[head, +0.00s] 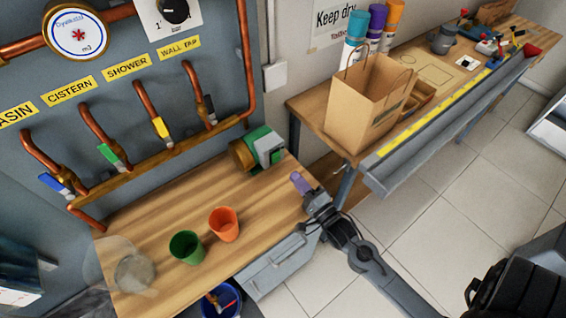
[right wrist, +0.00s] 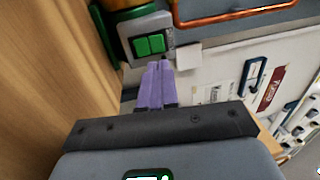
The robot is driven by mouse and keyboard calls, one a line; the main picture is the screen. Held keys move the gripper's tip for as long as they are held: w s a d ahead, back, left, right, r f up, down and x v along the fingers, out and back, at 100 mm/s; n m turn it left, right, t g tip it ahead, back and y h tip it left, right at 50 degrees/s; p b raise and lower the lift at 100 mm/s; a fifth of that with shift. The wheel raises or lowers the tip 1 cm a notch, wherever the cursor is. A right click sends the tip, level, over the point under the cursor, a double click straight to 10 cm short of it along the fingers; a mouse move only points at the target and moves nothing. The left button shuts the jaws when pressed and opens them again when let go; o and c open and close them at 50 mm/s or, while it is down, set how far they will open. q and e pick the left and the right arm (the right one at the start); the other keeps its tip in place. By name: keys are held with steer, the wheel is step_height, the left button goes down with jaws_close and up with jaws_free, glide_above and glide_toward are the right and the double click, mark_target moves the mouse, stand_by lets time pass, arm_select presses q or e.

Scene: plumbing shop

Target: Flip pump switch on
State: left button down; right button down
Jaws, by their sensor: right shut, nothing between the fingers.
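The pump (head: 243,154), with a brass front and a green and grey body, stands at the back right of the wooden bench. In the right wrist view its grey switch box (right wrist: 164,24) carries a green two-part switch (right wrist: 150,45). I cannot tell which way the switch is set. My right gripper (head: 298,181), with purple fingers, is shut and empty near the bench's right edge, in front of the pump. In the right wrist view its fingertips (right wrist: 158,64) point at the switch, just below it; I cannot tell whether they touch.
A green cup (head: 187,247) and an orange cup (head: 224,225) stand on the bench, left of my right arm. Copper pipes with coloured valve levers (head: 161,130) line the wall. A second bench with a paper bag (head: 365,105) stands at right. Bare wood lies between cups and pump.

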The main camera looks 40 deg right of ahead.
mark_target(277, 155)
steer(key=w, duration=0.4)
steer(key=w+r+b, duration=0.1)
steer(key=w, duration=0.2)
steer(key=shift+w+d, duration=0.1)
steer(key=shift+d, duration=0.15)
steer(key=shift+r, duration=0.1)
